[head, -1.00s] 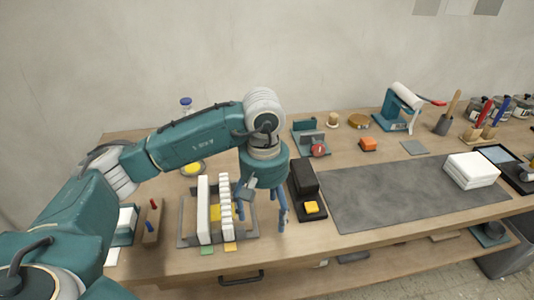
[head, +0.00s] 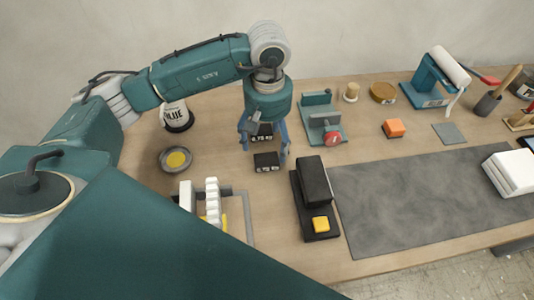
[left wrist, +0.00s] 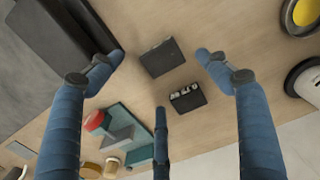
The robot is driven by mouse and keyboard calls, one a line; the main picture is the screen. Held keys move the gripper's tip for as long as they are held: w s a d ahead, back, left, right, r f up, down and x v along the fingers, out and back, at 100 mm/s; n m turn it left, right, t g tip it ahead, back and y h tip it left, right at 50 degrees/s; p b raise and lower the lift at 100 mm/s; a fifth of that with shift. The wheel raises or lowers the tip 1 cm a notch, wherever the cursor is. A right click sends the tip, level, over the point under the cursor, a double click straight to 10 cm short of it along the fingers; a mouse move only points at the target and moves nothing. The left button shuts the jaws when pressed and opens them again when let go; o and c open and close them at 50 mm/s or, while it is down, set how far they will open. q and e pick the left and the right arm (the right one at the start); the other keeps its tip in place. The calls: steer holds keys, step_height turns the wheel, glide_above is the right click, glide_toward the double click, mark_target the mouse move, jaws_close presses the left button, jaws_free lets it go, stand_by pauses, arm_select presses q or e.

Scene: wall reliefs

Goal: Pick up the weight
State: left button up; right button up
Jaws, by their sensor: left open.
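Two small black weights lie on the wooden bench. The nearer weight (head: 266,163) has white lettering on its front that is hard to read. The farther weight (head: 263,130) is partly hidden behind my gripper. My left gripper (head: 264,150) points down with its blue fingers spread around the weights, open and empty. In the left wrist view the two weights, one plain on top (left wrist: 161,58) and one with white lettering (left wrist: 187,98), lie apart between the open fingers (left wrist: 158,72). My right gripper is not in view.
A black device with a yellow block (head: 320,224) stands right of the weights, beside a grey mat (head: 420,200). A teal fixture with a red knob (head: 323,120) is behind right. A round dish (head: 175,160) and a glue pot (head: 177,116) stand left.

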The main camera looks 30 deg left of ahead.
mark_target(267, 159)
arm_select(q)
steer(key=shift+s+f, duration=0.1)
steer(key=shift+f, duration=0.9)
steer(key=f+p, duration=0.2)
steer(key=f, duration=0.1)
steer(key=f+p, duration=0.1)
steer(key=f, duration=0.1)
steer(key=shift+w+a, duration=0.2)
steer(key=shift+a, duration=0.05)
steer(key=shift+f, duration=0.35)
steer(key=shift+c, duration=0.3)
steer(key=c, duration=1.7)
jaws_close()
steer(key=shift+w, duration=0.1)
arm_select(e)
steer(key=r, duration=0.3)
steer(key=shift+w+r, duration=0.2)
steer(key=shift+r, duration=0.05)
